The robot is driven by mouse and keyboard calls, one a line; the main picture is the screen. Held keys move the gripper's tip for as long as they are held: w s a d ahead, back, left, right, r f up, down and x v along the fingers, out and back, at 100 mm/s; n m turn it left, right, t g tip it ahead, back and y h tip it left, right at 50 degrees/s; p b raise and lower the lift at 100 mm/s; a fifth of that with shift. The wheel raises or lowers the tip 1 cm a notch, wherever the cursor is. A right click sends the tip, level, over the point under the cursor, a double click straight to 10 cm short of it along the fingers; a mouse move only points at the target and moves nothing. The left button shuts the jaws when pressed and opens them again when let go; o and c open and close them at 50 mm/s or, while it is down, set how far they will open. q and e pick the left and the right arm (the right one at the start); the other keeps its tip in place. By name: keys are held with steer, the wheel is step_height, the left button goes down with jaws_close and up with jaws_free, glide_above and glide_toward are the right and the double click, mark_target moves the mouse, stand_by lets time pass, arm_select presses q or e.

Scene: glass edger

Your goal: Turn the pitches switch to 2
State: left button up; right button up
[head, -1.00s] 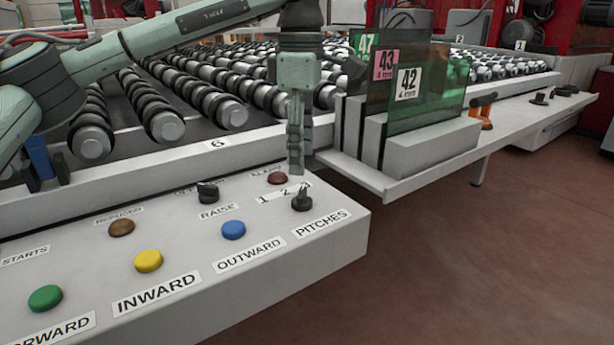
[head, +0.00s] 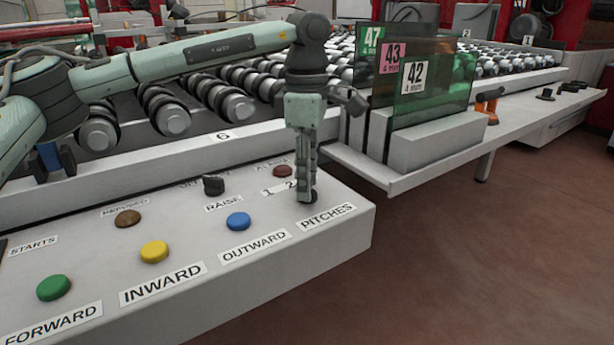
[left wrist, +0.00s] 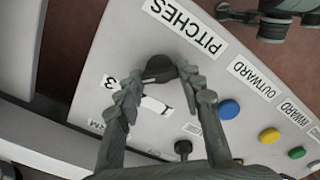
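The pitches switch is a black knob on the sloped grey panel, beside the PITCHES label (head: 327,217). In the head view my left gripper (head: 307,196) points down over it and mostly hides it. In the left wrist view the knob (left wrist: 160,68) shows between the two fingertips of the left gripper (left wrist: 159,79). The fingers are apart, one on each side of the knob; I cannot tell whether either touches it. The number strip (head: 276,189) shows 1 and part of 2; the 3 shows in the left wrist view.
Blue (head: 238,221), yellow (head: 154,251), green (head: 54,287) and brown (head: 128,219) buttons sit on the panel. A black raise switch (head: 213,185) and a red button (head: 283,171) are near the gripper. Glass sheets (head: 430,90) stand behind to the right.

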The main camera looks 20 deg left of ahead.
arm_select(q)
steer(key=c, duration=0.4)
steer(key=shift+c, duration=0.2)
steer(key=shift+n, duration=4.4)
arm_select(e)
steer(key=shift+s+r, duration=0.15)
steer(key=shift+r, duration=0.55)
